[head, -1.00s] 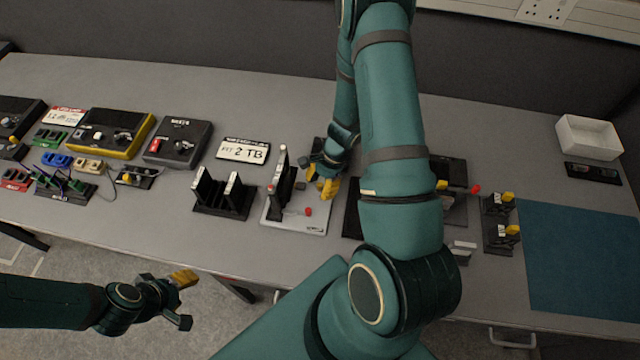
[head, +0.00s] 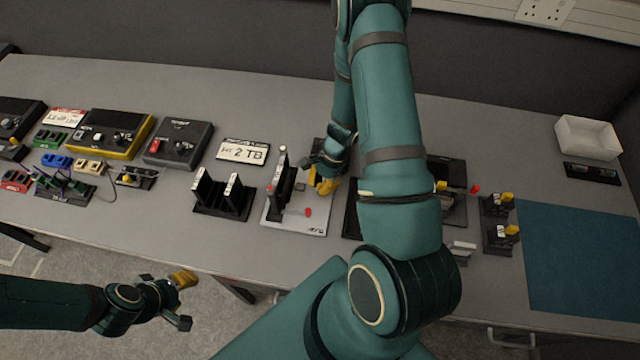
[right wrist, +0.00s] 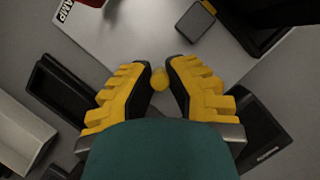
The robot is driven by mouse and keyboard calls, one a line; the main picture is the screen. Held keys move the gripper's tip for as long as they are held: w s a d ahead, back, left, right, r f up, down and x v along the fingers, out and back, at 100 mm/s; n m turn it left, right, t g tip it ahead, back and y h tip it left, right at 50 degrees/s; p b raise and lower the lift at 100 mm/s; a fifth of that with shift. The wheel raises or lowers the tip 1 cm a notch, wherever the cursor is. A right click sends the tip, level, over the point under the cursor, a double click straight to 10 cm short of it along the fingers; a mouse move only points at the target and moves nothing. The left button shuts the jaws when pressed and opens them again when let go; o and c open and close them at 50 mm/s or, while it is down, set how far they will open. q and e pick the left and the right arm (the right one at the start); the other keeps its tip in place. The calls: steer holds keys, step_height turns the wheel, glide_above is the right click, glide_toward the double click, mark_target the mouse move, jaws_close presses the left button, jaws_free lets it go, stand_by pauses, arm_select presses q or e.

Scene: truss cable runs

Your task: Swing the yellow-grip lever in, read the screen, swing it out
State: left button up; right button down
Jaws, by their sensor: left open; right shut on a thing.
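My right gripper (head: 321,181) is beside the light-plate station (head: 318,230) near the table's middle. In the right wrist view, my right gripper (right wrist: 159,82) is shut on a small round yellow grip (right wrist: 159,78) between its fingertips. The lever's arm below the grip is hidden. The station has a tall dark post and a red knob (head: 307,212); a grey block (right wrist: 195,20) shows in the wrist view. I cannot make out a screen reading there. My left gripper (head: 183,301) is open and empty, in front of the table's near edge.
A black slotted stand (head: 222,202) is left of the station. A blue mat (head: 582,258) and white bin (head: 588,138) are on the right. My right arm hides part of the table.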

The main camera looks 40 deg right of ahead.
mark_target(324, 182)
steer(key=n, duration=0.1)
steer(key=n+g, duration=0.1)
steer(key=shift+d+n, duration=0.4)
steer(key=n, duration=0.1)
steer(key=n+g, duration=0.1)
steer(key=d+n, duration=0.1)
steer(key=shift+w+n+h, duration=0.3)
steer(key=n, duration=0.1)
steer(key=n+g, duration=0.1)
steer(key=n, duration=0.1)
steer(key=w+n+h+b, duration=0.1)
steer(key=shift+d+f+g, duration=0.1)
steer(key=shift+d+g, duration=0.2)
steer(key=shift+d, duration=0.1)
steer(key=shift+w+d+n+g+h+b, duration=0.1)
steer(key=shift+w+n+g+h+b, duration=0.1)
steer(key=shift+n, duration=0.5)
steer(key=shift+w+d+n+g+h+b, duration=0.1)
steer(key=shift+n+g+h, duration=0.1)
steer(key=shift+n, duration=0.5)
steer(key=shift+w+n, duration=0.15)
steer(key=shift+n, duration=0.45)
steer(key=c, duration=0.9)
jaws_free()
